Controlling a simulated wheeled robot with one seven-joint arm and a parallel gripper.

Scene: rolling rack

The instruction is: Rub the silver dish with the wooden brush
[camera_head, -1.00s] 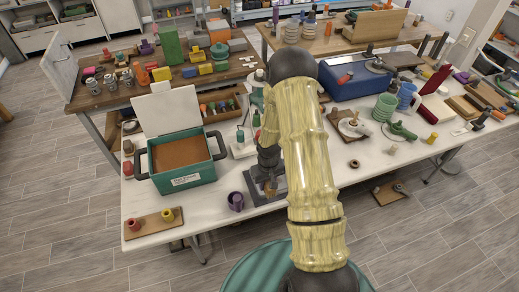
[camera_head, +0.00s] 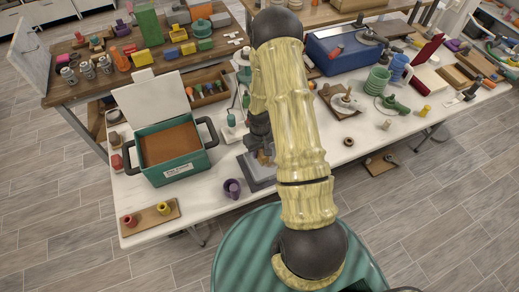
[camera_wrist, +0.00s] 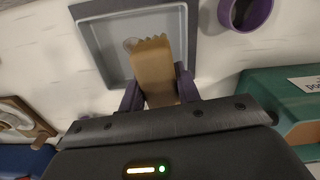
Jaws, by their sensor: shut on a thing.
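The silver dish (camera_head: 256,180) is a grey square tray with a raised rim on the white table. It also shows in the wrist view (camera_wrist: 96,42), below my gripper. My gripper (camera_wrist: 160,92) has purple fingers shut on the wooden brush (camera_wrist: 153,62), a tan block with a jagged far end. That end is over the inside of the dish; I cannot tell whether it touches the bottom. In the head view my arm hides most of the gripper, and a bit of the brush (camera_head: 265,157) shows above the dish.
A purple mug (camera_head: 232,188) stands just left of the dish. A teal box (camera_head: 184,174) with an open white lid is farther left. A small board (camera_head: 151,216) with two cups lies at the front left corner. A brown ring (camera_head: 348,141) lies to the right.

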